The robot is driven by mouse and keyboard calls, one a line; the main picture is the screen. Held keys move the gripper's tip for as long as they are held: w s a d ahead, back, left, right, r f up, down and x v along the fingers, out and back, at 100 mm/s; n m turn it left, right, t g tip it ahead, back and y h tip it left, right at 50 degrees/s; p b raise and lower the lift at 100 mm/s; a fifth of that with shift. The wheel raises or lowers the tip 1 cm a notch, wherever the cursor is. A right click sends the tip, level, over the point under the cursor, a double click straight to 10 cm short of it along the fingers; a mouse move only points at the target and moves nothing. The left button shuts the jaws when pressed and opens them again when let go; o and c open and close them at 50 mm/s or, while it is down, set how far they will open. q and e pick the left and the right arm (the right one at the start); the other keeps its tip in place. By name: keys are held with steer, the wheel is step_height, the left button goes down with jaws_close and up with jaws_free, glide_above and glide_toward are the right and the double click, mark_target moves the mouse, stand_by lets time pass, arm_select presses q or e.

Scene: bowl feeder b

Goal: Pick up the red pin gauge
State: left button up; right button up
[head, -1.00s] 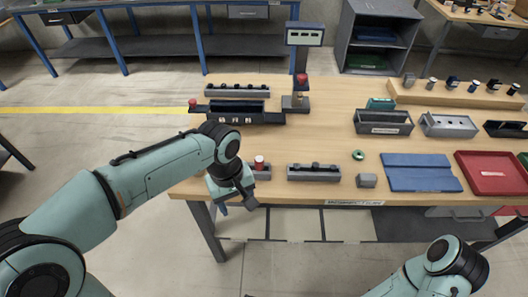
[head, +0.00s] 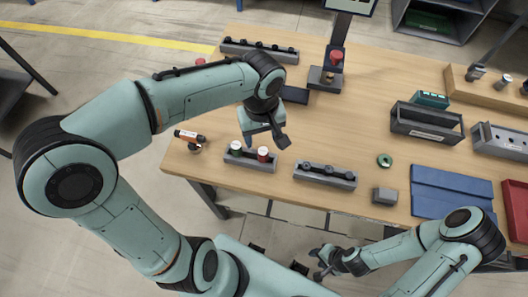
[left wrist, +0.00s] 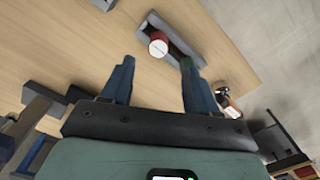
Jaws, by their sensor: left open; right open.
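The red pin gauge (head: 263,154) has a white top and stands upright in a grey block (head: 250,163) near the table's front edge. A green pin gauge (head: 236,148) stands in the same block, to its left. My left gripper (head: 265,137) is open and empty, just behind and above the block. In the left wrist view the red pin gauge (left wrist: 158,45) shows beyond the open fingertips, between their lines; the right finger partly hides the green one. My right gripper (head: 320,268) is open and empty, off the table's front edge.
A second grey block (head: 325,175) stands right of the first. A small grey cube (head: 385,195), a green ring (head: 384,160) and a blue mat (head: 450,193) lie further right.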

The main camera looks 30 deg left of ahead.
mark_target(263, 150)
arm_select(q)
step_height(263, 150, down, 3)
steer(key=shift+w+f, duration=0.1)
steer(key=shift+w, duration=0.05)
step_height(263, 150, down, 5)
steer(key=shift+f, duration=0.1)
jaws_close()
